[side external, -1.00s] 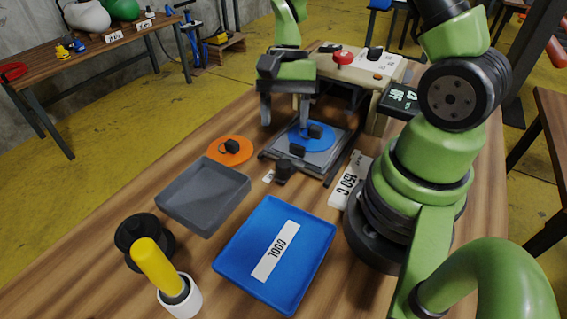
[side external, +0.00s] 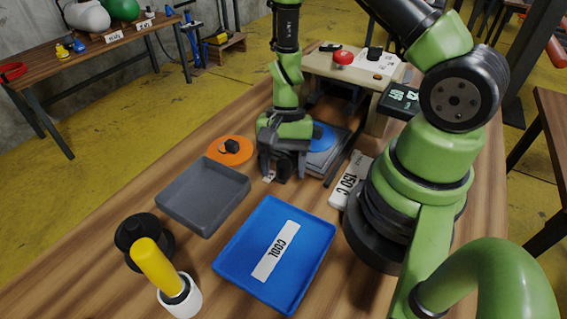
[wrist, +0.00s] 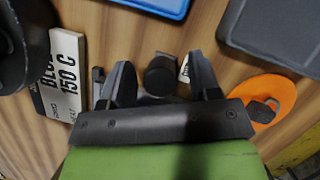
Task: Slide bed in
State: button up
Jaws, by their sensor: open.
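The bed is a grey sliding plate (side external: 322,160) in front of the press, partly hidden by my gripper. The bed's black front knob (wrist: 160,76) shows between my fingers in the wrist view. My gripper (side external: 284,172) points down at the bed's front edge in the side view. Its fingers are open, one on each side of the knob, with gaps visible in the wrist view (wrist: 162,72). The press (side external: 350,70) stands behind, with a red button (side external: 343,57) on top; its inside is mostly hidden.
An orange disc (side external: 230,149) with a black knob and a grey tray (side external: 203,196) lie to the left. A blue tray (side external: 305,245) labelled COOL is in front. A "150 C" block (side external: 349,183) lies right, near my base. A yellow-handled tool (side external: 155,265) stands front left.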

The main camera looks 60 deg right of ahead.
aim_at(318, 122)
grip_shut()
jog(key=d, duration=1.5)
jog(key=shift+w+d, duration=0.1)
jog(key=shift+d, duration=0.25)
grip_release()
jog(key=shift+a+r, duration=0.1)
notch_tip(318, 122, up, 10)
